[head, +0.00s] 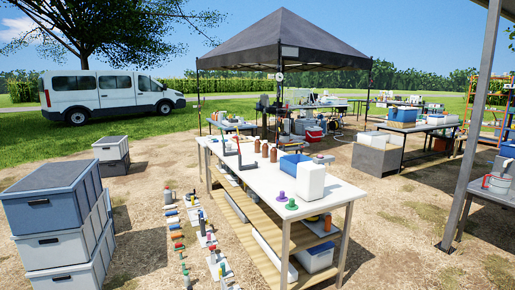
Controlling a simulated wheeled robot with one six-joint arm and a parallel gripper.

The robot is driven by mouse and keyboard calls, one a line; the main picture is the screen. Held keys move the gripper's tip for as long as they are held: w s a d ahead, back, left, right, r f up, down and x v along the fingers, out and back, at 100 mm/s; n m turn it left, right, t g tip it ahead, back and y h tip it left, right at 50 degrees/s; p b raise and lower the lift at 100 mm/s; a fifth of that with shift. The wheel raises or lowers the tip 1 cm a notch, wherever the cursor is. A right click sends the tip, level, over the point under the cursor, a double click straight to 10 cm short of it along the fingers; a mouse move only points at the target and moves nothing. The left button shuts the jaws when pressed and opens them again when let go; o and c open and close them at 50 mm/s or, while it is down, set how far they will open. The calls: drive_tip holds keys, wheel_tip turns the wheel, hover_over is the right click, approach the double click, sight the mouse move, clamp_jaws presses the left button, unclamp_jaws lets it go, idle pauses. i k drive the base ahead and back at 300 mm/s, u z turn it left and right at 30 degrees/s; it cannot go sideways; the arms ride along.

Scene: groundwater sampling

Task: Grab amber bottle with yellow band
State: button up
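Several small amber-brown bottles stand upright near the middle of the white-topped table (325,196), among them a left one (257,146), a middle one (265,150) and a right one (273,155). They are too small for me to tell whether any has a yellow band. My gripper is not in view.
A blue bin (293,164), a white container (311,181), and purple (291,204) and green pieces share the tabletop. Stacked grey crates (60,235) stand at left. Small coloured items line the ground left of the table. A post (471,130) rises at right.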

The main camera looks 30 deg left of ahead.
sight(256, 143)
drive_tip(key=i, duration=7)
drive_tip(key=u, duration=2)
drive_tip(key=i, duration=3.65)
drive_tip(key=u, duration=0.2)
